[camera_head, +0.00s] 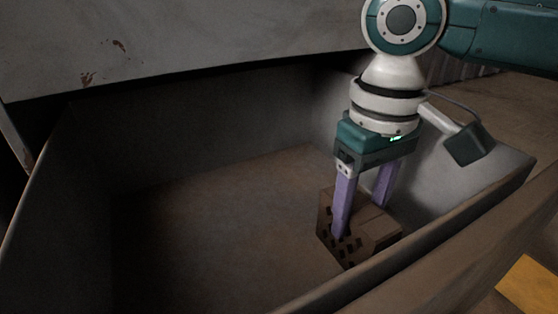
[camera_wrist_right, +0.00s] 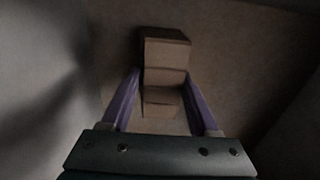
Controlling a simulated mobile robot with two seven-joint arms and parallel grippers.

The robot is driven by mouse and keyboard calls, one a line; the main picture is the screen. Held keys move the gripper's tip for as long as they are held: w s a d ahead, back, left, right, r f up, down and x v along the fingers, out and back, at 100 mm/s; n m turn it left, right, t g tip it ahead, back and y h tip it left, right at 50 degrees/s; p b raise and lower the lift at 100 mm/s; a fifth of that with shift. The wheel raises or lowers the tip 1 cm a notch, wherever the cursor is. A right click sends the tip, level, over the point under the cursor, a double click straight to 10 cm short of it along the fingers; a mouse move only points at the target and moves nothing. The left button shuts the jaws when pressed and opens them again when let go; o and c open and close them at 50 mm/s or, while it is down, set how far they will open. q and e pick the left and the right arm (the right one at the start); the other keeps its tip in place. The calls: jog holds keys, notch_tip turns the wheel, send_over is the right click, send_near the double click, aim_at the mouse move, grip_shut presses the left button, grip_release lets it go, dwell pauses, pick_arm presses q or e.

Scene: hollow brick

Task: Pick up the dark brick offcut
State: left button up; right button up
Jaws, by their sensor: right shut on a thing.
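The dark brick offcut (camera_head: 376,226) is a brown, stepped block with dark holes in its near face. It sits inside a deep grey bin, toward the right side. My right gripper (camera_head: 362,218) reaches down from above, with its purple fingers shut on the brick from two sides. In the right wrist view the brick (camera_wrist_right: 165,75) lies between the two purple fingers (camera_wrist_right: 162,82). The brick appears to be on or very near the bin floor; I cannot tell whether it touches it. My left gripper is not in view.
The bin (camera_head: 445,205) has tall walls around the brick, with its near right wall close to the gripper. The bin floor to the left is clear. A pale panel (camera_head: 190,40) stands behind the bin. A yellow patch (camera_head: 532,285) lies outside at the lower right.

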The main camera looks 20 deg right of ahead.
grip_shut()
